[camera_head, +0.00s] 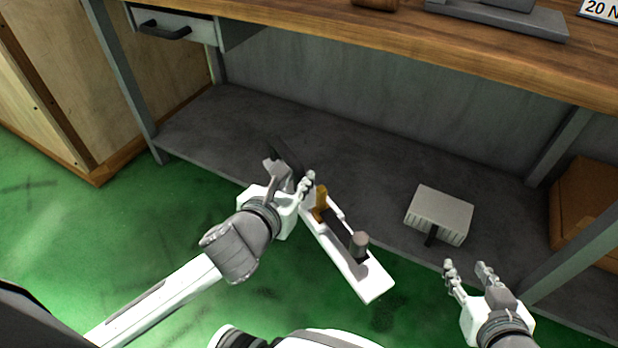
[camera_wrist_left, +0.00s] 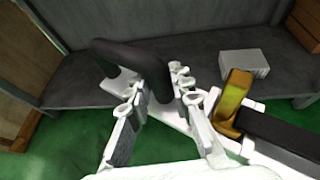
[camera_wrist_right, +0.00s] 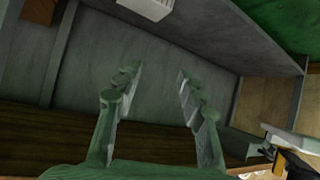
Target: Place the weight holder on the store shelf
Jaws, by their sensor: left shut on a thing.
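The weight holder (camera_head: 376,281) is a long white plate with a black arched handle, a gold block, a black bar and a grey cylinder. My left gripper (camera_head: 294,180) is shut on the handle and holds it tilted at the front edge of the grey lower shelf (camera_head: 330,150). The left wrist view shows the handle (camera_wrist_left: 130,50) between the fingers (camera_wrist_left: 152,97). Whether the holder touches the shelf, I cannot tell. My right gripper (camera_head: 470,275) is open and empty in front of the shelf's right part; its spread fingers (camera_wrist_right: 155,88) show in the right wrist view.
A light grey ribbed box (camera_head: 440,213) sits on the shelf's right part. A brown box (camera_head: 590,205) is at the far right, beside a grey table leg (camera_head: 575,255). The wooden tabletop (camera_head: 330,28) overhangs the shelf. The shelf's left and middle are bare.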

